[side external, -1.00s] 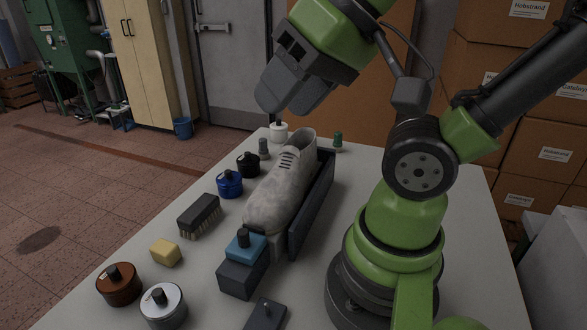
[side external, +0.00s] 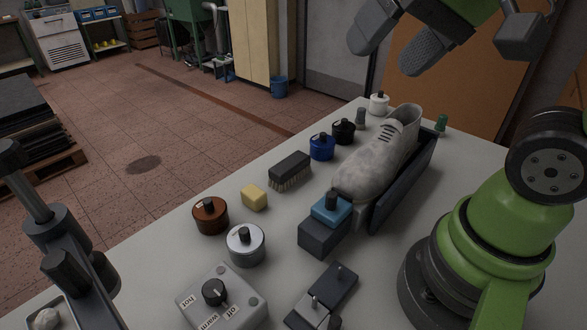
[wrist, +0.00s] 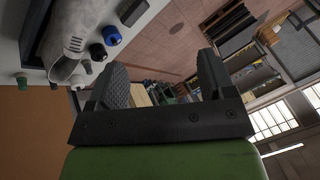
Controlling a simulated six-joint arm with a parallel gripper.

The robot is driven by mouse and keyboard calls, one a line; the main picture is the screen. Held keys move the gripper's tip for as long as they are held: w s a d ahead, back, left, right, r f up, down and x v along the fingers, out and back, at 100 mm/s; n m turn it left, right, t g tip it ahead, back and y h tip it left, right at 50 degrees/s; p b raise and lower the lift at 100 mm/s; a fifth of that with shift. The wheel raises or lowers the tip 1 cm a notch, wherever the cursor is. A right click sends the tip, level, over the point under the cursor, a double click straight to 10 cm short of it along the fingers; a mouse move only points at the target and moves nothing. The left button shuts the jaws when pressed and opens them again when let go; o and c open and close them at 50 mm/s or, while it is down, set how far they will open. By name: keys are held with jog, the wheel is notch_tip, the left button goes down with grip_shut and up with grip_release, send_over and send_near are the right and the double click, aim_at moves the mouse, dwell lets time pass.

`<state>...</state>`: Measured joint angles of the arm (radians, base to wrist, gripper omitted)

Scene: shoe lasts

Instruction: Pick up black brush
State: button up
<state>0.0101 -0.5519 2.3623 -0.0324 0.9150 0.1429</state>
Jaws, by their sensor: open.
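The black brush (side external: 290,167) lies on the table with its pale bristles facing down, left of the grey shoe in the side view. My gripper (side external: 385,45) is open and empty, high above the far end of the table, well apart from the brush. In the wrist view my gripper (wrist: 160,85) shows its two fingers spread with nothing between them.
The shoe (side external: 378,160) stands against a dark holder. Blue (side external: 322,147) and black (side external: 343,131) jars stand behind the brush. A yellow block (side external: 254,197), brown jar (side external: 210,215) and silver jar (side external: 246,244) sit in front. A dial box (side external: 222,298) is nearer.

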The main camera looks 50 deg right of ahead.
jog(key=w+d+f+m+g, duration=0.2)
jog(key=w+m, duration=0.2)
jog(key=w, duration=0.5)
jog(key=m+g+h, duration=0.2)
jog(key=m+g, duration=0.2)
jog(key=m, duration=0.3)
send_over(286, 165)
notch_tip(286, 165, down, 15)
jog(key=shift+m, duration=0.6)
jog(key=f, duration=0.7)
jog(key=shift+w+d+f, duration=0.15)
jog(key=shift+w+f, duration=0.1)
jog(key=shift+f, duration=0.15)
jog(key=shift+s+f, duration=0.2)
jog(key=shift+f, duration=2.8)
jog(key=c, duration=1)
